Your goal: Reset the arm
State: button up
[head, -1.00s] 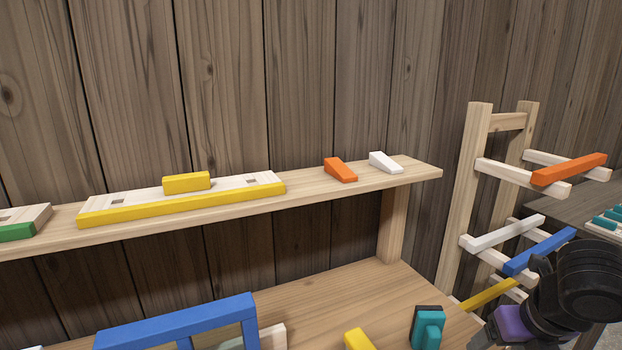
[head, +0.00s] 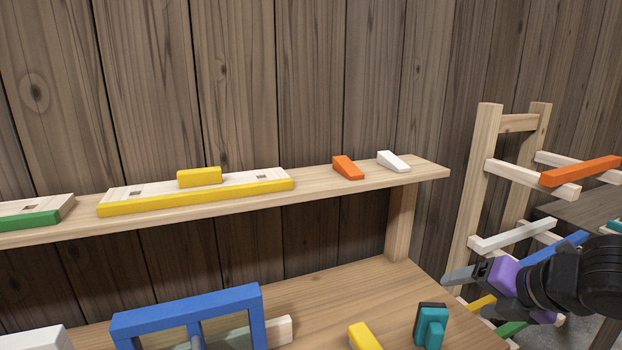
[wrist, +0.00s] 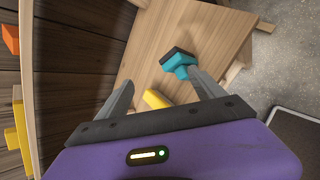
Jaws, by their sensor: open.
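My gripper (head: 462,276) is at the lower right of the head view, in front of the wooden rack, with its purple body and grey fingers pointing left. In the wrist view my gripper (wrist: 163,92) shows two grey fingers spread apart with nothing between them that they touch. Beyond the fingers, a teal block with a dark base (wrist: 180,62) and a yellow block (wrist: 157,99) rest on the wooden bench, apart from the fingers.
A wooden shelf (head: 320,193) bears a yellow-edged board (head: 200,203), an orange wedge (head: 348,168) and a white wedge (head: 393,162). A blue frame (head: 188,310) stands on the bench (head: 340,290). The rack (head: 475,180) holds coloured bars, including an orange bar (head: 580,171).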

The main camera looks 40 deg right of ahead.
jog(key=w+a+r+m+t+y, duration=0.2)
jog(key=w+a+r+t, duration=0.35)
jog(key=r, duration=0.45)
jog(key=w+a+r+m+t+y, duration=0.2)
jog(key=w+a+r+t, duration=0.25)
jog(key=w+r, duration=0.35)
jog(key=s+a+r+m+t+h, duration=0.2)
jog(key=r+m+t, duration=0.2)
jog(key=r+m, duration=0.2)
jog(key=s+a+r+m+t+h, duration=0.1)
jog(key=s+a+r+m+t, duration=0.15)
jog(key=r+m+t, duration=0.35)
jog(key=s+a+f+m+g+h, duration=0.25)
jog(key=f+m, duration=0.25)
jog(key=f, duration=0.3)
jog(key=s+a+f+m+g+h, duration=0.1)
jog(key=s+f+m+g+h, duration=0.3)
jog(key=f, duration=0.4)
jog(key=s+a+f+m+g+h, duration=0.2)
jog(key=f+m+h, duration=0.1)
jog(key=f+m, duration=0.45)
jog(key=s+a+f+n+g+y, duration=0.2)
jog(key=s+a+f+n+y, duration=0.3)
jog(key=s+f, duration=0.4)
jog(key=s+a+f+n+g+y, duration=0.3)
jog(key=s+a+f+n+y, duration=0.2)
jog(key=s+f, duration=0.4)
jog(key=shift+s+a+f+y, duration=0.3)
jog(key=shift+a+f+y, duration=0.35)
jog(key=shift+a, duration=0.35)
